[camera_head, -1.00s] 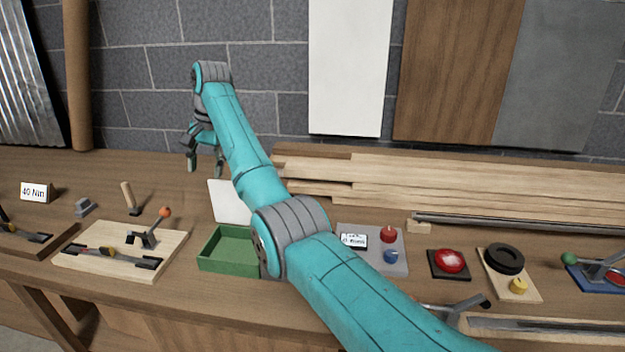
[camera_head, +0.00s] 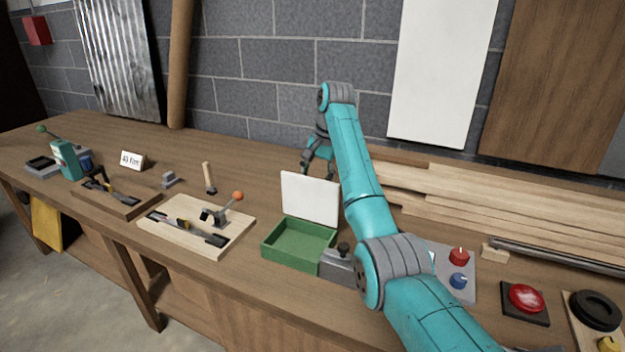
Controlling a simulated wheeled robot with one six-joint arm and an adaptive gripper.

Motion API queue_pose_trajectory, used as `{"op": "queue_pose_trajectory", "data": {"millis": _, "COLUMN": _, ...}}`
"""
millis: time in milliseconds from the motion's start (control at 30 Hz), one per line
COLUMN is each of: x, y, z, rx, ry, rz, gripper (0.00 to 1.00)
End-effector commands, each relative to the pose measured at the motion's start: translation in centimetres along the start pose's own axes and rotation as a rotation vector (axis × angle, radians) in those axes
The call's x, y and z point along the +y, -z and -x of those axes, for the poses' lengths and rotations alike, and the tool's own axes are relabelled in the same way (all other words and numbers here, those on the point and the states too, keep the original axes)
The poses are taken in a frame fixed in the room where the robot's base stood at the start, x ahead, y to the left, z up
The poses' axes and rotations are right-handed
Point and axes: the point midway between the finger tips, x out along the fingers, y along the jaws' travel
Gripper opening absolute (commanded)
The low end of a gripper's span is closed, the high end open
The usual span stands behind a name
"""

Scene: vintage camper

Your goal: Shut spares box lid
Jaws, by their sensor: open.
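The spares box (camera_head: 270,257) is a green open tray on the bench, and its inside looks empty. Its white lid (camera_head: 310,199) stands raised at the box's back edge, tilted slightly back. My gripper (camera_head: 318,172) is behind the lid, near the lid's upper edge in the picture, with its fingers pointing down. It is open and holds nothing that I can see. The lid may hide the fingertips, and I cannot tell whether they touch it.
A grey block with a dark knob (camera_head: 339,262) stands at the box's right. A clamp board with an orange-knobbed lever (camera_head: 215,215) lies to its left. Planks (camera_head: 480,200) are stacked at the right rear. A red button (camera_head: 524,297) sits at front right.

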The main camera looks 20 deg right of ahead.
Motion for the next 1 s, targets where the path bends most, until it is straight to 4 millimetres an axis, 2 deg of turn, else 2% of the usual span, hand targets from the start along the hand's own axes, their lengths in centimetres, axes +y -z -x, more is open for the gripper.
{"op": "queue_pose_trajectory", "data": {"millis": 133, "x": 0.12, "y": -0.03, "z": -1.13, "rx": 0.001, "ry": 0.0, "rz": -0.001, "gripper": 0.6}}
{"op": "queue_pose_trajectory", "data": {"millis": 467, "x": 0.14, "y": -0.04, "z": -1.43, "rx": 0.001, "ry": 0.0, "rz": -0.001, "gripper": 0.6}}
{"op": "queue_pose_trajectory", "data": {"millis": 567, "x": 0.14, "y": -0.04, "z": -1.43, "rx": 0.001, "ry": 0.0, "rz": -0.001, "gripper": 0.4}}
{"op": "queue_pose_trajectory", "data": {"millis": 700, "x": 0.14, "y": -0.04, "z": -1.43, "rx": 0.001, "ry": 0.0, "rz": -0.001, "gripper": 0.05}}
{"op": "queue_pose_trajectory", "data": {"millis": 733, "x": 0.14, "y": -0.04, "z": -1.43, "rx": 0.001, "ry": 0.0, "rz": -0.001, "gripper": 0.0}}
{"op": "queue_pose_trajectory", "data": {"millis": 1000, "x": 0.03, "y": 0.07, "z": -1.45, "rx": 0.007, "ry": 0.0, "rz": 0.0, "gripper": 0.0}}
